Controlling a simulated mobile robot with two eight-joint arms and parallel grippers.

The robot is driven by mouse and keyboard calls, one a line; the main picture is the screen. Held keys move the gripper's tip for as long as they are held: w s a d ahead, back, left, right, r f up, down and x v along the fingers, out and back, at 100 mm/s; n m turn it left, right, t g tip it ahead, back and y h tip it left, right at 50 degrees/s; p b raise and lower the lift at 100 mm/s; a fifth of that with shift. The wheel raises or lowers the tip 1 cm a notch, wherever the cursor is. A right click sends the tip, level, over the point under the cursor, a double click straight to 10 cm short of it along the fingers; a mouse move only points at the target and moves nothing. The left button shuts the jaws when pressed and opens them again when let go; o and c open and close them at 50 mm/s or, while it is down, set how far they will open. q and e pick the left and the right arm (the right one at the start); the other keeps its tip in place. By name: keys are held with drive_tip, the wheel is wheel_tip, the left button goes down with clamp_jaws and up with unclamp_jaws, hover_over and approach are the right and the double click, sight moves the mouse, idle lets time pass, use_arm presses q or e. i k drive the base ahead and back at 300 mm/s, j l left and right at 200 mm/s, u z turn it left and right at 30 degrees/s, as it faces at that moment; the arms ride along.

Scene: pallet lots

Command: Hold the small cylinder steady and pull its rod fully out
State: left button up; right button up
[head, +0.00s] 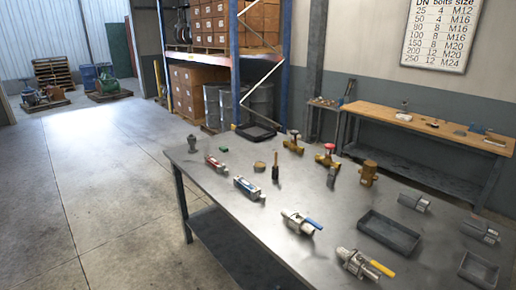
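Two narrow cylinder-like bodies lie at the left part of the grey metal table (250,225). One is silver with red (215,162), farther back. The other is silver with blue (248,188), nearer and a little larger in the picture. Each has a short, narrower end pointing right and toward the front. I cannot tell for sure which is the small cylinder, or how far any rod stands out. Two grey round-bodied parts lie at the right, one farther back (414,202) and one nearer (481,232). Neither of my grippers shows in the head view.
Ball valves with a blue lever (301,221) and a yellow lever (365,264) lie at the table front. A dark tray (389,234) and a smaller tray (478,270) are at right. Red-handled brass valves (327,156) stand behind. A wooden workbench (430,128) is beyond.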

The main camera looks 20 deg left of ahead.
sight(209, 159)
drive_tip(key=i+j+z, duration=0.15)
drive_tip(key=j, duration=0.2)
drive_tip(key=i+j+z, duration=0.2)
drive_tip(key=j+z, duration=0.15)
drive_tip(key=j, duration=0.3)
drive_tip(key=i+j+z, duration=0.15)
drive_tip(key=j, duration=0.4)
drive_tip(key=j+z, duration=0.1)
drive_tip(key=j, duration=0.45)
drive_tip(key=i+j, duration=0.1)
drive_tip(key=j, duration=0.95)
drive_tip(key=i+j+z, duration=0.1)
drive_tip(key=j, duration=1)
drive_tip(key=i+j, duration=0.1)
drive_tip(key=j, duration=1)
